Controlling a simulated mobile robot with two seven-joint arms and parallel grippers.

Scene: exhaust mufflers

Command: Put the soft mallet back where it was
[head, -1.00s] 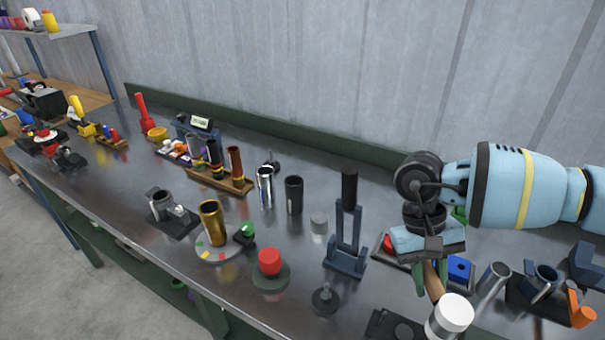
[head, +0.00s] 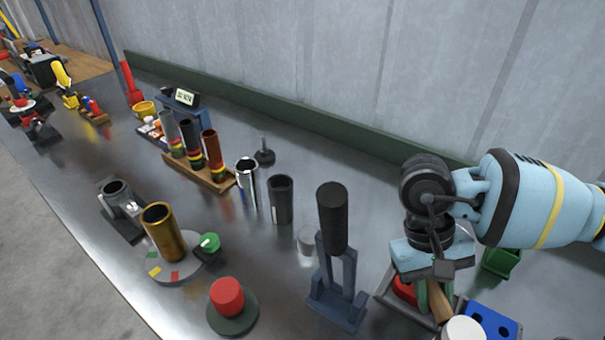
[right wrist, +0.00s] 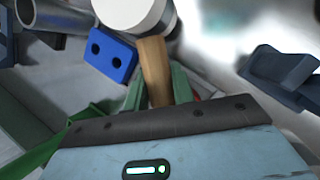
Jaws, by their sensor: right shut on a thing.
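The soft mallet has a white head (head: 463,331) and a wooden handle (head: 440,305). In the head view it is at the bottom right, its head partly cut off by the frame edge. My right gripper (head: 431,292) is shut on the handle, with the white head sticking out towards the near side. In the right wrist view the handle (right wrist: 154,70) runs up between the green fingers to the white head (right wrist: 133,14). Where the mallet belongs cannot be told. My left gripper is not in view.
A blue block with holes (head: 490,322) and a red part (head: 404,290) are below and beside the gripper. A green bin (head: 501,262) is to the right. A dark blue stand with a black cylinder (head: 332,215) rises to the left. Bare bench (head: 345,165) lies behind.

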